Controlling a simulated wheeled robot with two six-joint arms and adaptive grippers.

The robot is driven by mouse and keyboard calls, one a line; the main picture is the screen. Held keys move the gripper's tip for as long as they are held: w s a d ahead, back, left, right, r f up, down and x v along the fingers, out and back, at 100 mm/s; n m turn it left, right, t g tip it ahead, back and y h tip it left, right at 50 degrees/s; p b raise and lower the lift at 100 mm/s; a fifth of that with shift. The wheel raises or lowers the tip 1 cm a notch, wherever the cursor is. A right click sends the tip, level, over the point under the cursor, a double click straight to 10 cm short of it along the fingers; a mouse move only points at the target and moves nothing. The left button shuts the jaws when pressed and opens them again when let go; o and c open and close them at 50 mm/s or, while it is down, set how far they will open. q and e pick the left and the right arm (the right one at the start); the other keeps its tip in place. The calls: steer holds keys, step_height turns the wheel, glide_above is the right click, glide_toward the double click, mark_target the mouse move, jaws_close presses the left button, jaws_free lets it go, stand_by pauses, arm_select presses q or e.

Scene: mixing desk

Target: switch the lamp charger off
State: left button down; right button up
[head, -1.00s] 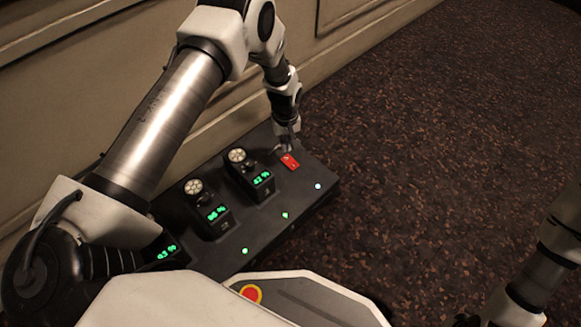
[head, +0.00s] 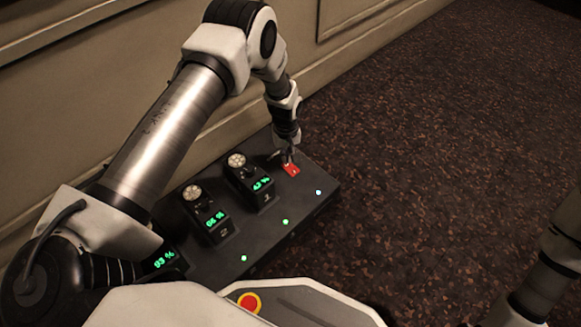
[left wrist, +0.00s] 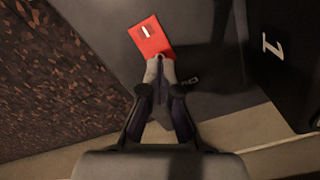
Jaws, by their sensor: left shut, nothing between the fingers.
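A red switch (head: 291,169) sits on the dark desk unit near its far right end. It also shows in the left wrist view (left wrist: 150,38), as a red rectangle with a small white mark toward its far end. My left gripper (head: 287,157) is shut and empty, pointing down at the switch. In the left wrist view its closed fingertips (left wrist: 159,70) are at the near edge of the switch and hide a little of it. I cannot tell whether they touch it, or which way the switch is tipped. My right gripper is out of view; only part of the right arm shows.
Box-shaped modules with green percentage displays stand left of the switch, the nearest one (head: 250,183) close by. Small lights (head: 318,192) line the front of the dark desk unit (head: 270,222). A panelled wall (head: 120,85) runs behind it. Dark speckled floor (head: 430,140) lies open to the right.

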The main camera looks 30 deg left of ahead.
arm_select(q)
steer(key=shift+f+b, duration=0.65)
steer(key=shift+f, duration=0.5)
stand_by(1.0)
steer(key=shift+r+p, duration=0.3)
step_height(320, 180, up, 7)
steer(key=p, duration=0.6)
steer(key=shift+f, duration=0.25)
